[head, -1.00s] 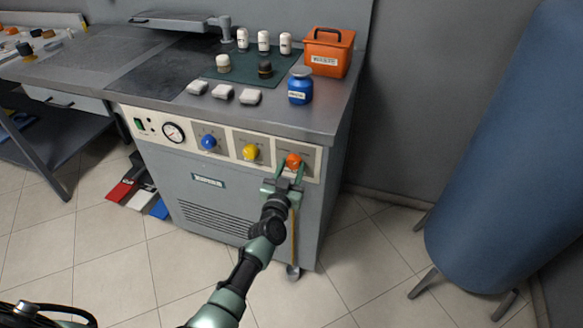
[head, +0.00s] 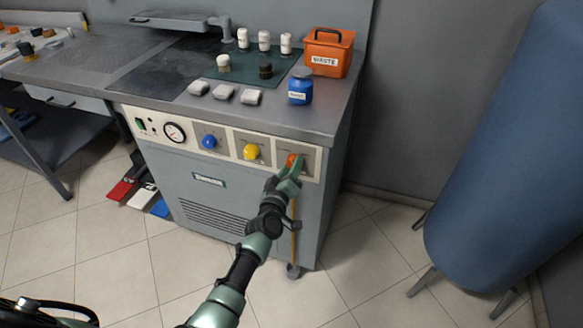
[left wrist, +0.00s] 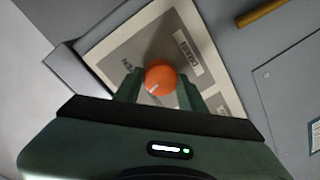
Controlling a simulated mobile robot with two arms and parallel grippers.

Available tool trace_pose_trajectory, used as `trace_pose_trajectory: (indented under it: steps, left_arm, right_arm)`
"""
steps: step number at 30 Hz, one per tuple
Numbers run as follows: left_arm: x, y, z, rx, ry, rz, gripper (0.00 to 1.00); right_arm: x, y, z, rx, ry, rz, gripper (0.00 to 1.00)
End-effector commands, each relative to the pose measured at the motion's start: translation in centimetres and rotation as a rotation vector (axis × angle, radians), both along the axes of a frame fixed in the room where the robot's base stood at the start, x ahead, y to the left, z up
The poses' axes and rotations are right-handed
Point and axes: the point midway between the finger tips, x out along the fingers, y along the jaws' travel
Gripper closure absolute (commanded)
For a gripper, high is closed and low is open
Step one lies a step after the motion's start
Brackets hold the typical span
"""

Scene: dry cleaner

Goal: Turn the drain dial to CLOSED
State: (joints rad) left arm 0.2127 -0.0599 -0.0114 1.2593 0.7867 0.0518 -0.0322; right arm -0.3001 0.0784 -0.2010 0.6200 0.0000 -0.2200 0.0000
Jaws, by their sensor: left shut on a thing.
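The drain dial is an orange round knob (head: 292,160) on the rightmost plate of the cabinet's front panel, partly hidden by my gripper in the head view. In the left wrist view the orange knob (left wrist: 160,77) sits between my two green fingers, with a white mark low on its face. The plate (left wrist: 135,45) around it looks tilted and bears a DRAIN label (left wrist: 188,55) and a partly hidden label ending in "EN". My left gripper (head: 294,168) is shut on the knob.
A yellow knob (head: 252,151), a blue knob (head: 209,142) and a gauge (head: 174,132) are left of the dial. A large blue padded object (head: 510,150) is at the right. Floor between is clear.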

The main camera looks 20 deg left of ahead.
Motion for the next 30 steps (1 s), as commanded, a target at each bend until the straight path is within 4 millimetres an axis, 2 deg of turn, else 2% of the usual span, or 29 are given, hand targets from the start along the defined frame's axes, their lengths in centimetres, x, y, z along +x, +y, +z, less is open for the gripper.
trace_pose_trajectory:
  steps: [15, 21, 30]
  left_arm:
    - [0.0, 0.2, -0.1, -0.441, 0.016, 0.001, 1.00]
    - [0.0, 0.2, -0.1, -0.545, 0.020, 0.001, 1.00]
    - [0.0, 0.2, -0.1, -0.614, 0.022, 0.001, 1.00]
  right_arm:
    - [0.0, 0.0, -0.8, 0.000, 0.000, -0.001, 0.38]
    - [0.0, -0.1, -1.0, -0.001, 0.000, -0.001, 0.38]
    - [0.0, -0.1, -1.1, -0.001, 0.000, -0.002, 0.38]
